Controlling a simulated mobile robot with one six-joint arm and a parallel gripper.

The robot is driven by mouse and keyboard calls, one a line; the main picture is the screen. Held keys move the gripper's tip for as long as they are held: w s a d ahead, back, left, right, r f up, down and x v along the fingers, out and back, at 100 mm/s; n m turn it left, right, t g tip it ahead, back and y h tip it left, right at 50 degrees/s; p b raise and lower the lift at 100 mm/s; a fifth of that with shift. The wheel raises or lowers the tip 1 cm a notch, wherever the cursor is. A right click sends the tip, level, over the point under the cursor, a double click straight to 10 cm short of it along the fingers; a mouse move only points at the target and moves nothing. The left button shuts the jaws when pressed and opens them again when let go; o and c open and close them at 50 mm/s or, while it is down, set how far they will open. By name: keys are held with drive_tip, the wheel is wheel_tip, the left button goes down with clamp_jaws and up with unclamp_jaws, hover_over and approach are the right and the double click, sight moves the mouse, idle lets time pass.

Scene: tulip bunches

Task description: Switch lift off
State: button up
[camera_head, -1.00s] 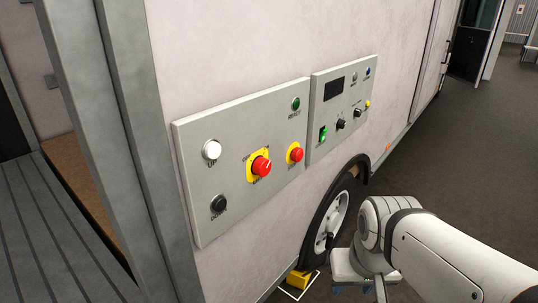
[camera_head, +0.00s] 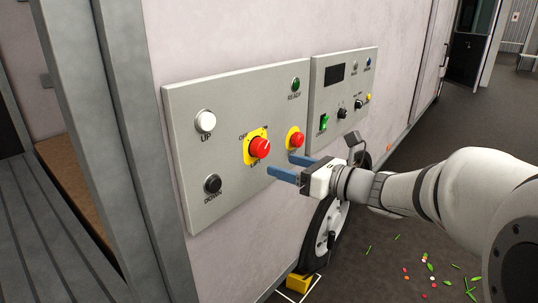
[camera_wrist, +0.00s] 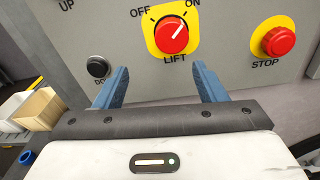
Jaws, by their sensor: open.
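The red LIFT knob (camera_head: 288,148) sits on a yellow plate (camera_head: 252,150) on the grey wall panel, marked OFF and ON. In the wrist view the knob (camera_wrist: 172,37) has a white line pointing to the upper right, toward ON. My gripper (camera_head: 279,164) is open, its two blue fingers just below and in front of the knob, apart from it. In the wrist view my gripper (camera_wrist: 160,70) has one finger on each side below the LIFT label, with nothing between them.
The red STOP button (camera_wrist: 279,41) is close to the right of the knob. The black DOWN button (camera_head: 212,184), white UP button (camera_head: 205,121) and green READY light (camera_head: 295,84) share the panel. A second panel (camera_head: 330,100) stands right. Green and coloured bits (camera_head: 430,267) lie on the floor.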

sight(264, 150)
drive_tip(key=shift+m+t, duration=0.4)
drive_tip(key=shift+m, duration=0.3)
drive_tip(key=x, duration=0.5)
drive_tip(key=w+d+x, duration=0.1)
drive_tip(key=x, duration=0.2)
drive_tip(key=shift+w+r, duration=0.1)
drive_tip(key=shift+r, duration=0.3)
drive_tip(key=shift+c, duration=0.6)
drive_tip(key=c, duration=0.9)
